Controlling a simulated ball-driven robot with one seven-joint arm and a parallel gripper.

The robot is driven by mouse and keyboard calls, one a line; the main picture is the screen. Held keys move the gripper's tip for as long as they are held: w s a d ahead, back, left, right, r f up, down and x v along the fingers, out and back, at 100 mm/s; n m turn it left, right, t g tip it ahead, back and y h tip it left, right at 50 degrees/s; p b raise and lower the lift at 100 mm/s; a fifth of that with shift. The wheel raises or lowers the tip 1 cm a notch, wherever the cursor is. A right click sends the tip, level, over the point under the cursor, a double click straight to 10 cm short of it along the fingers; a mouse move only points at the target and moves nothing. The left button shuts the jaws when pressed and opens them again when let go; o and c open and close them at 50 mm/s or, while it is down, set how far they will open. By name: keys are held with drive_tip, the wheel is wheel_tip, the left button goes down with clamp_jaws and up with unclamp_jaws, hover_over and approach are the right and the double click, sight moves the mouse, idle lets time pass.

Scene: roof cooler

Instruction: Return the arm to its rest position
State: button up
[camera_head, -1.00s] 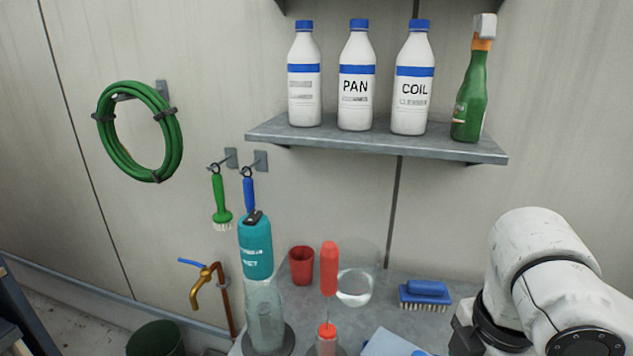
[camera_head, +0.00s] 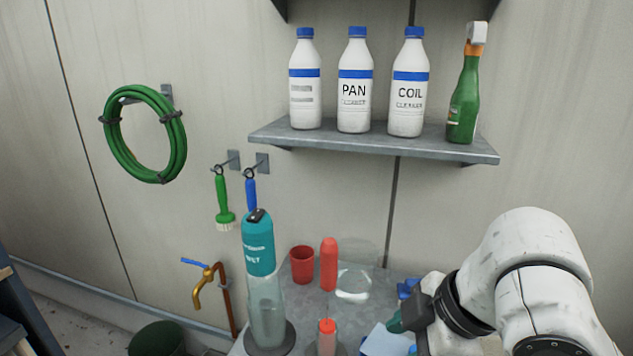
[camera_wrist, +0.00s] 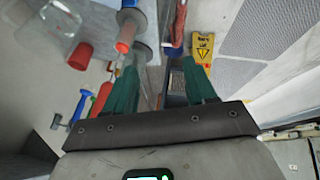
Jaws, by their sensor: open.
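My arm (camera_head: 530,285) is at the lower right of the head view, bent over the right end of the counter. My gripper shows in the wrist view (camera_wrist: 160,85) with two green fingers spread wide apart. Nothing is held between them. In the head view the gripper is mostly hidden behind the wrist, with a bit of green finger showing at its left. A blue scrub brush (camera_head: 406,288) on the counter is now mostly covered by my arm.
On the counter stand a teal-topped bottle (camera_head: 258,245), a red cup (camera_head: 302,264), a red-orange upright item (camera_head: 328,264) and a clear container (camera_head: 354,285). A shelf (camera_head: 370,140) with several bottles is above. A yellow sign (camera_wrist: 203,48) shows in the wrist view.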

drive_tip(key=s+d+f+m+t+y, duration=0.15)
drive_tip(key=s+f+m, duration=0.25)
drive_tip(key=f+m, duration=0.95)
drive_tip(key=s+d+f+m+g+h, duration=0.1)
drive_tip(key=s+d+f+m+h, duration=0.1)
drive_tip(key=s+d+f, duration=0.4)
drive_tip(key=s+d+f+m+g+h, duration=0.1)
drive_tip(key=s+d+f+g+h, duration=0.1)
drive_tip(key=s+d+f+h, duration=0.2)
drive_tip(key=s+d+f, duration=0.3)
drive_tip(key=s+f, duration=0.3)
drive_tip(key=s, duration=0.4)
drive_tip(key=shift+d+m, duration=0.2)
drive_tip(key=shift+m, duration=0.15)
drive_tip(key=shift+f, duration=0.1)
